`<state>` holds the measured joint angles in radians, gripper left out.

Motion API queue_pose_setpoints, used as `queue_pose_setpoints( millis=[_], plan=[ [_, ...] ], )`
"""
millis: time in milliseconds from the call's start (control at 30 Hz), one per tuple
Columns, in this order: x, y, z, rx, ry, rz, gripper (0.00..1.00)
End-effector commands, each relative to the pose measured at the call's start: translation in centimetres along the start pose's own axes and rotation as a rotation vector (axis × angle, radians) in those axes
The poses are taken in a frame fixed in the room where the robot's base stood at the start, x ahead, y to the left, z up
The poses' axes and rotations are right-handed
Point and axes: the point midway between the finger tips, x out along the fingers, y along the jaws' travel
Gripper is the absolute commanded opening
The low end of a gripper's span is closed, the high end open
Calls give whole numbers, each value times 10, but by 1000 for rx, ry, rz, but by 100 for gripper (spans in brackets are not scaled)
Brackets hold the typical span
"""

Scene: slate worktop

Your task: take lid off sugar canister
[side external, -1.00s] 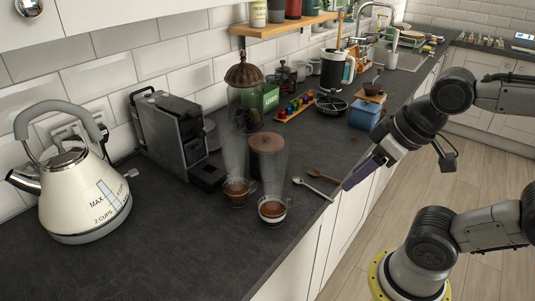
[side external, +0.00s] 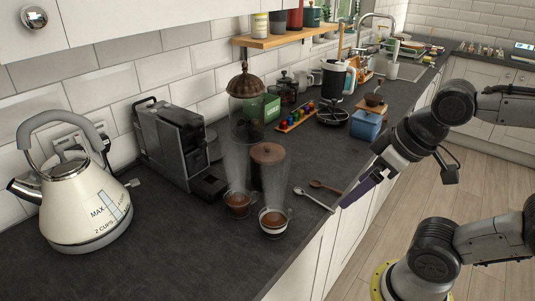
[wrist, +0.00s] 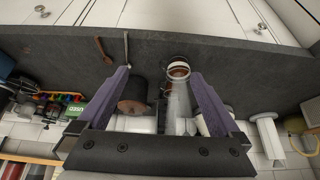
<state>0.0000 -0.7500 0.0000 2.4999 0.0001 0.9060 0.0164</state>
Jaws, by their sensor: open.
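A dark canister (side external: 268,178) with a round brown lid (side external: 267,153) stands on the worktop behind two steaming cups; I take it as the sugar canister, though no label is readable. Its lid is on. The lid also shows in the wrist view (wrist: 136,107), between my fingers in the picture but beyond them. My gripper (side external: 347,203) has purple fingers, at the worktop's front edge, to the right of the canister and apart from it. In the wrist view my gripper (wrist: 160,72) is open and empty.
Two cups, one clear (side external: 238,204) and one white-banded (side external: 273,222), stand in front of the canister. A metal spoon (side external: 313,199) and a wooden spoon (side external: 327,187) lie to its right. A glass jar (side external: 247,122) and coffee machine (side external: 175,145) stand behind.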

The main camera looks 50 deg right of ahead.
Motion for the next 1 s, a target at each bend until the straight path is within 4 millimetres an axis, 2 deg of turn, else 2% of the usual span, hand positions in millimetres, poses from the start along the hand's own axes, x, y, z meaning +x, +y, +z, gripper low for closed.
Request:
queue_pose_setpoints(
  millis=[67,167,333,500,567,700,800,900,1000],
  plan=[
    [-7,-1,-1,46,-13,-3,100],
    [-25,-3,-22,111,-10,-11,100],
    [-51,0,-81,264,-56,-6,100],
    [-57,13,-150,427,-125,11,100],
    [-54,21,-174,482,-150,20,100],
    [-34,44,-223,592,-210,39,100],
    [-12,63,-248,645,-246,53,100],
    [9,79,-261,675,-271,63,100],
    [27,90,-263,695,-300,73,100]
  ],
)
